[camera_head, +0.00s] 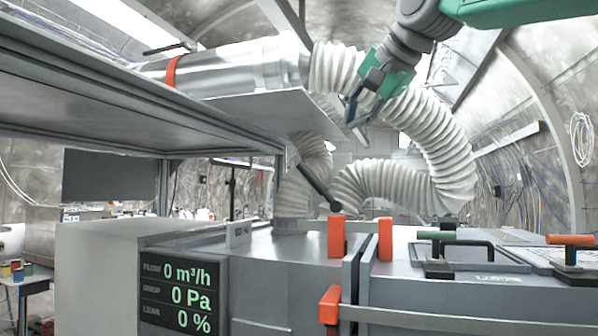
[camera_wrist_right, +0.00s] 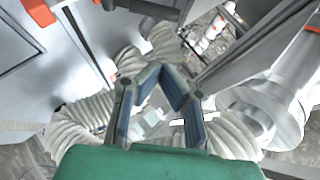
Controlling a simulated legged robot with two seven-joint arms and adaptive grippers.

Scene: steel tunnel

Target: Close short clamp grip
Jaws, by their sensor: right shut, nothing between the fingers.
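My right gripper (camera_head: 352,112) hangs from the upper right in the head view, in front of the white corrugated hose and above the grey cabinet. In the wrist view its fingers (camera_wrist_right: 161,76) are drawn together with nothing between them. Red-orange grips (camera_head: 336,236) (camera_head: 385,239) stand on the cabinet top, and another (camera_head: 330,305) is on its front edge. A black lever (camera_head: 318,186) slants down toward the first grip. A green-ended handle (camera_head: 440,238) and an orange-ended handle (camera_head: 572,241) are to the right. Which is the short clamp grip, I cannot tell. My left gripper is out of view.
The corrugated hose (camera_head: 452,150) curves behind my right gripper, joined to a silver duct (camera_head: 225,68). A metal shelf (camera_head: 120,95) juts in from the left. The grey cabinet (camera_head: 275,260) has a display (camera_head: 178,298) reading zeros. Open air lies between gripper and cabinet top.

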